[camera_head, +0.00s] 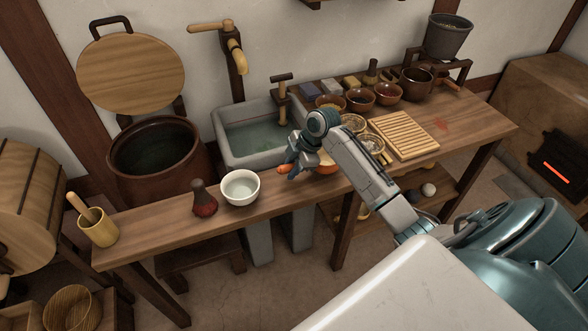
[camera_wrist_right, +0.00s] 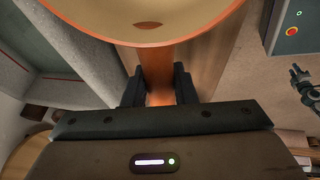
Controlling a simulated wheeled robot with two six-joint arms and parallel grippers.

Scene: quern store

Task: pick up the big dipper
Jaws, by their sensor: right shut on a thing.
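The big dipper shows in the right wrist view as a wide, pale-insided bowl (camera_wrist_right: 150,15) with an orange-brown handle (camera_wrist_right: 160,88). My right gripper (camera_wrist_right: 160,88) is shut on that handle, one dark finger on each side. In the head view, my right gripper (camera_head: 292,163) is over the front of the counter beside the sink. Orange parts of the dipper (camera_head: 326,167) show around it, partly hidden by my arm. I cannot tell whether the dipper touches the counter. A small dark gripper, probably my left (camera_wrist_right: 303,80), shows at the right of the wrist view.
The wooden counter (camera_head: 160,225) carries a white bowl (camera_head: 240,188), a dark red-based brush (camera_head: 204,200) and a yellow cup (camera_head: 98,229). A grey sink (camera_head: 222,145) lies behind. Several small bowls and a slatted board (camera_head: 404,135) stand to the right.

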